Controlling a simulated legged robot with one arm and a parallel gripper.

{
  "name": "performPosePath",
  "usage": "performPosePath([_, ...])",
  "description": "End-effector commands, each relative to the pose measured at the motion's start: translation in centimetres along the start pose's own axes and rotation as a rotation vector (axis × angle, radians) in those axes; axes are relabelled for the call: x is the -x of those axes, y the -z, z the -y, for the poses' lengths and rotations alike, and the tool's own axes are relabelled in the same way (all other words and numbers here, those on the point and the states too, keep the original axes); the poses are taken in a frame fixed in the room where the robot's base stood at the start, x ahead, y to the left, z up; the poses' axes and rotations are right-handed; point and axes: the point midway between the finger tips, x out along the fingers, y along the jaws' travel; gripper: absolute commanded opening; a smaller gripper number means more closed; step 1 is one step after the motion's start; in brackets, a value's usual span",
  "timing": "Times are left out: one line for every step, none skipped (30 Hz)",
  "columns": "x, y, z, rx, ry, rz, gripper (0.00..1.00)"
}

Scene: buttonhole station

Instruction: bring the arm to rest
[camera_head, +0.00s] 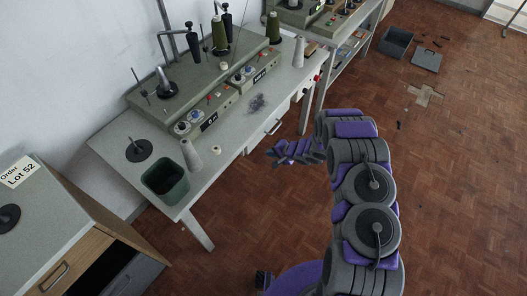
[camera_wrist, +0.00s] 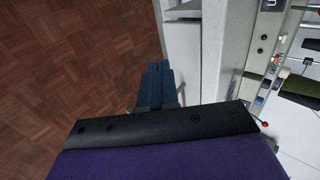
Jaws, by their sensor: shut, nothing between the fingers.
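My gripper (camera_head: 272,153) shows in the head view at the end of my purple and grey arm, which reaches out over the floor. It points left toward the front edge of the worktable (camera_head: 128,130). Its fingers are shut and hold nothing. The wrist view shows the gripper's dark blue fingers (camera_wrist: 157,82) together, with the floor on the left and the pale table edge on the right. From these views I cannot tell the exact gap between the gripper and the table.
The worktable carries a grey-green machine (camera_head: 215,100), thread cones (camera_head: 191,155), a dark green bin (camera_head: 165,180) and a thread tangle (camera_head: 257,104). A wooden cabinet (camera_head: 95,232) stands at lower left.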

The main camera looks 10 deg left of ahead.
Motion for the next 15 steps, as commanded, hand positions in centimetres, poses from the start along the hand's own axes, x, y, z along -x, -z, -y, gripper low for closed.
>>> performPosePath([0.9,0.1,0.2,0.001,0.001,-0.002,0.0])
performPosePath([1.3,0.1,0.2,0.002,0.001,-0.002,0.0])
performPosePath([1.7,0.1,0.2,0.002,0.001,-0.001,0.0])
performPosePath([2.0,0.1,0.2,0.002,0.001,-0.001,0.0])
performPosePath([2.2,0.1,0.1,0.001,0.001,0.0,0.0])
performPosePath([2.5,0.0,0.1,0.0,0.001,0.001,0.0])
performPosePath([2.6,0.0,0.0,0.0,0.001,0.001,0.0])
performPosePath([2.7,0.0,0.0,0.0,0.001,0.002,0.0])
performPosePath([2.8,0.0,0.0,0.0,0.001,0.002,0.0])
performPosePath([2.8,0.0,0.0,0.0,0.001,0.002,0.0])
performPosePath([2.9,0.0,0.0,0.0,0.001,0.002,0.0])
performPosePath([2.9,0.0,0.0,0.0,0.001,0.002,0.0])
performPosePath([2.9,0.0,0.0,0.0,0.001,0.002,0.0])
performPosePath([2.9,0.0,0.0,0.001,0.001,0.002,0.0])
performPosePath([2.9,0.1,0.0,0.002,0.0,0.0,0.0])
